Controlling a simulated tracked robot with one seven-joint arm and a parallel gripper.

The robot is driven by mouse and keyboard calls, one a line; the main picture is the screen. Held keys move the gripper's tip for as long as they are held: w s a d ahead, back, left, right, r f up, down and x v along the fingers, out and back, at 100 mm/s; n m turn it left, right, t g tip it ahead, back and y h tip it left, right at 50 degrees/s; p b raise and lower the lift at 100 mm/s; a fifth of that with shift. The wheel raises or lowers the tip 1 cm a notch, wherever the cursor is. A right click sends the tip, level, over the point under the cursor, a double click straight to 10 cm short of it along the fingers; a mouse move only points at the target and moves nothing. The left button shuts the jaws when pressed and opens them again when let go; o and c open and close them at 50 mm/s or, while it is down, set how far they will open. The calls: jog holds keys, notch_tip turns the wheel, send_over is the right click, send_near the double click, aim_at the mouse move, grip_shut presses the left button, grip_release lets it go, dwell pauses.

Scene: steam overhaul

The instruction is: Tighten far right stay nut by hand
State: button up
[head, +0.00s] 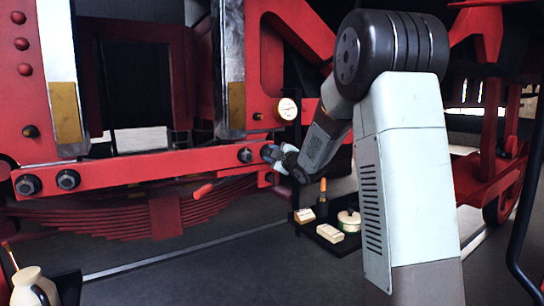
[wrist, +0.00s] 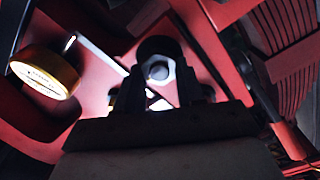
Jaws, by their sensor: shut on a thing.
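A red stay bar (head: 150,163) runs across the frame, with dark nuts near both ends. In the wrist view the nut (wrist: 157,69) shows as a light stud end with a dark ring, between the two dark fingers of my gripper (wrist: 158,88). The gripper is shut on the nut. Another nut (head: 245,155) sits just left of it. How far the nut is turned down cannot be told.
Two more nuts, a left nut (head: 28,184) and its neighbour (head: 68,179), are on the bar's left end. A brass gauge (head: 287,108) is close above my gripper. A red handle (head: 204,190) and leaf spring (head: 190,215) lie below. A dark tray (head: 318,236) holds small items.

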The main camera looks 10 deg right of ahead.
jog(key=shift+d+f, duration=0.1)
jog(key=shift+f, duration=0.15)
jog(key=o, duration=1)
jog(key=shift+r, duration=0.15)
jog(key=shift+o, duration=0.2)
jog(key=shift+s, duration=0.1)
jog(key=v, duration=1.3)
jog(key=shift+s, duration=0.25)
jog(key=shift+d, duration=0.1)
